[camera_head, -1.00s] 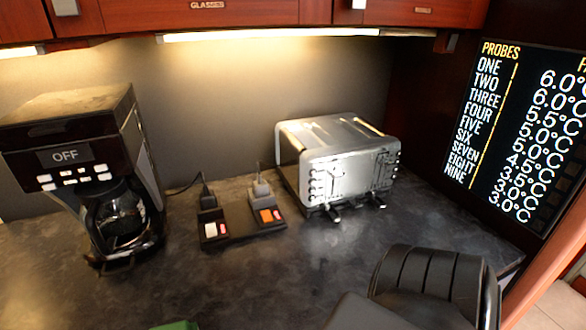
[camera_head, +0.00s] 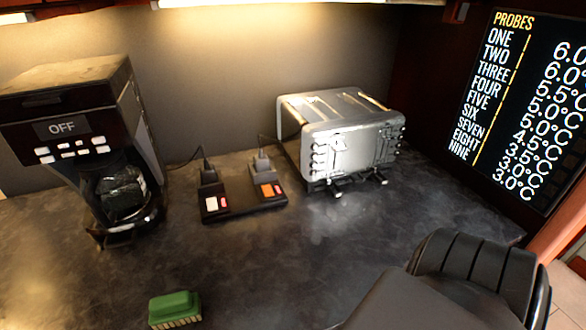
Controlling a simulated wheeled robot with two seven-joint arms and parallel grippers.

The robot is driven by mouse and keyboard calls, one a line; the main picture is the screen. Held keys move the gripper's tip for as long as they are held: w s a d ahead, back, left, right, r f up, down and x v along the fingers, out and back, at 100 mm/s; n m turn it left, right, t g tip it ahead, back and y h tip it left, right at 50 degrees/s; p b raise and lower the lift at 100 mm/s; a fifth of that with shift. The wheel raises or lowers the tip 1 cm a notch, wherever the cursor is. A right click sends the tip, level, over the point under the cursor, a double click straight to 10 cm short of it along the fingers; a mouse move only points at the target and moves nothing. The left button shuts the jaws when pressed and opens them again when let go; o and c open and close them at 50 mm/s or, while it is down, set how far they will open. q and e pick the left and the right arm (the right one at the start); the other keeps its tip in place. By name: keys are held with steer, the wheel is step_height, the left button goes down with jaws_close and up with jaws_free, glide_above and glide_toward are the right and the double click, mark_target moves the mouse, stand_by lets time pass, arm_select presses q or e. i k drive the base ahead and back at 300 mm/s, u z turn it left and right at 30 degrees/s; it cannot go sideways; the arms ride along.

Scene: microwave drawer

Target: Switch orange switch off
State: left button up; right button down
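The orange switch (camera_head: 267,190) sits on the right part of a black switch box on the dark counter, between the coffee maker and the toaster. A small red piece shows just right of the orange rocker. The box's left part carries a white switch (camera_head: 211,203) with a red piece beside it. A plug stands in the box behind each switch. Part of my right arm shows at the bottom right, well to the right of the box and apart from it. Its fingertips are not visible. My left gripper is not in view.
A coffee maker (camera_head: 75,105) reading OFF stands at the left. A silver toaster (camera_head: 350,150) stands right of the switch box. A green-topped sponge or brush (camera_head: 174,307) lies near the front. A probe display (camera_head: 515,110) is at the right.

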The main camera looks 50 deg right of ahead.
mark_target(269, 192)
steer(key=z, duration=1.8)
steer(key=k, duration=1.7)
steer(key=u, duration=1.15)
steer(key=i, duration=1.05)
